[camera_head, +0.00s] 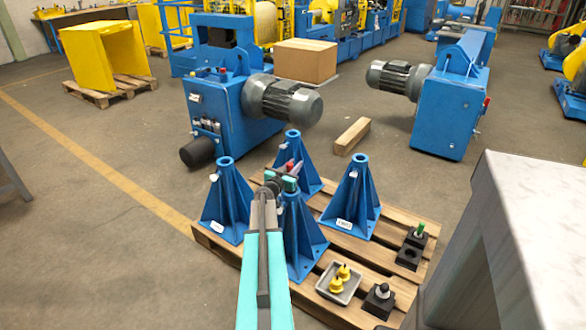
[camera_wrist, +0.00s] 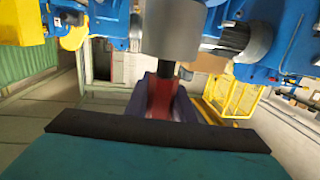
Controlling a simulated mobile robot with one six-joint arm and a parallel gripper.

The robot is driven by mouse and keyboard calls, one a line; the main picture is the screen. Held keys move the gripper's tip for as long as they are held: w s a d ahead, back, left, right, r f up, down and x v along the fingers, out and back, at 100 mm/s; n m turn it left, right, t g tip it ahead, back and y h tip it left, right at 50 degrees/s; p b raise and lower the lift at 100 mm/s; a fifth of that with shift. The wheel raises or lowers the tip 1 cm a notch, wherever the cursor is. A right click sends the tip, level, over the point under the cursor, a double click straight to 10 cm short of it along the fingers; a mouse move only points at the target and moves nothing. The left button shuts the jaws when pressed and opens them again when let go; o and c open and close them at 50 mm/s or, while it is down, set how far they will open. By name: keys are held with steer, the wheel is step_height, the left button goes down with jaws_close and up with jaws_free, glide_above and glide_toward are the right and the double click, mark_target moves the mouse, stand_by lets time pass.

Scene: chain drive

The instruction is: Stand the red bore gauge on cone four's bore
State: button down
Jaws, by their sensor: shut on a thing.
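My gripper (camera_head: 283,180) is shut on the red bore gauge (camera_head: 291,168), at about the height of the cone tops. In the wrist view the gauge's red body (camera_wrist: 162,100) sits between the jaws, with a dark stem and a grey cylinder (camera_wrist: 170,30) beyond it. Four blue cones stand on the pallet: a left one (camera_head: 226,205), a back one (camera_head: 310,172), a right one (camera_head: 352,200) and a front one (camera_head: 305,245). My gripper overlaps the front and back cones in the picture. The label texts are too small to tell which is cone four.
The wooden pallet (camera_head: 375,257) also bears a green-topped piece (camera_head: 420,230) in a black block, a black block with an open hole (camera_head: 408,257), a tray (camera_head: 330,292) with yellow pieces, and a black block with a dark knob (camera_head: 381,295). A grey-topped table (camera_head: 530,230) stands at right.

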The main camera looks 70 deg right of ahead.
steer(key=shift+f+b, duration=0.35)
steer(key=shift+b, duration=0.75)
steer(key=c, duration=1.5)
jaws_free()
steer(key=shift+c, duration=0.2)
steer(key=shift+r+p, duration=0.3)
steer(key=shift+p, duration=0.5)
steer(key=w+a+r, duration=0.1)
steer(key=a, duration=1.1)
steer(key=shift+w, duration=0.25)
steer(key=shift+r, duration=0.1)
